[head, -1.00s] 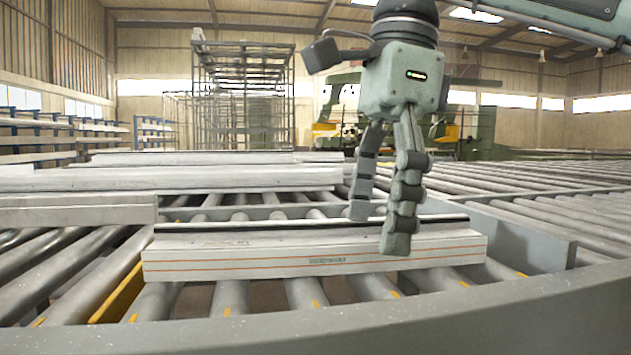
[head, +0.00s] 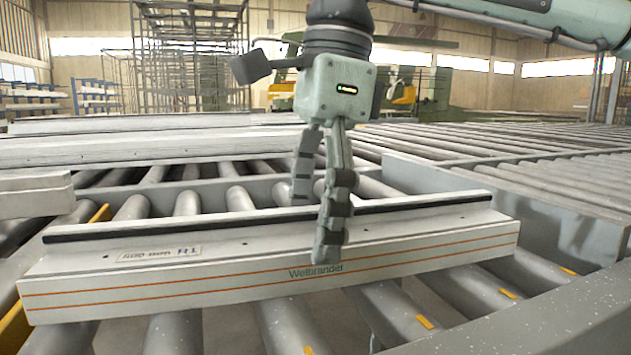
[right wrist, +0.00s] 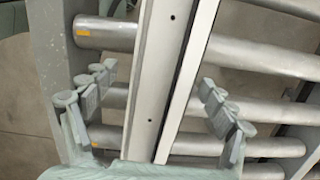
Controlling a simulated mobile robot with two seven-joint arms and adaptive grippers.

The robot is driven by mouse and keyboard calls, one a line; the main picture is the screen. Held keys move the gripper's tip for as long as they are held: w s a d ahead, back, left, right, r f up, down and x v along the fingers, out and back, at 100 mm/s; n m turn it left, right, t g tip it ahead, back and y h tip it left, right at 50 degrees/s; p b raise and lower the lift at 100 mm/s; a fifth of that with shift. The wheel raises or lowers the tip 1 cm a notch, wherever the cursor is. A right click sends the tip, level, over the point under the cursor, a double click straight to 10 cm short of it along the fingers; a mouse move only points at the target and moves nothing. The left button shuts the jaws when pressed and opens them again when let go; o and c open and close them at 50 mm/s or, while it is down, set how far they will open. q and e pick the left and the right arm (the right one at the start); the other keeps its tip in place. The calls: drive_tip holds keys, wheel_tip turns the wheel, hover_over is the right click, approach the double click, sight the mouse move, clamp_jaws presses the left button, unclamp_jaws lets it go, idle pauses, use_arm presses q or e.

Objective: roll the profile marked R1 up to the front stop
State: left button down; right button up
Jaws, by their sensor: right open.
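A long white profile (head: 150,281) with orange lines and a black strip along its top back lies across the rollers in the head view. The label on its top (head: 160,254) is upside down and seems to read R1. My right gripper (head: 315,228) hangs over it, right of its middle, fingers pointing down and apart. In the right wrist view the profile (right wrist: 160,70) runs between the open fingers, with a gap on each side. I cannot make out a distinct front stop. My left gripper is not in view.
A grey front rail (head: 590,318) runs along the near right edge, with bare rollers (head: 460,290) between it and the profile. A grey upright plate (head: 465,205) stands at the right. More profiles (head: 150,148) lie behind at left.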

drive_tip(key=shift+a+f, duration=0.15)
drive_tip(key=shift+f, duration=0.95)
drive_tip(key=c, duration=1.8)
drive_tip(key=shift+n+p, duration=0.3)
drive_tip(key=shift+n, duration=0.2)
drive_tip(key=o, duration=1.8)
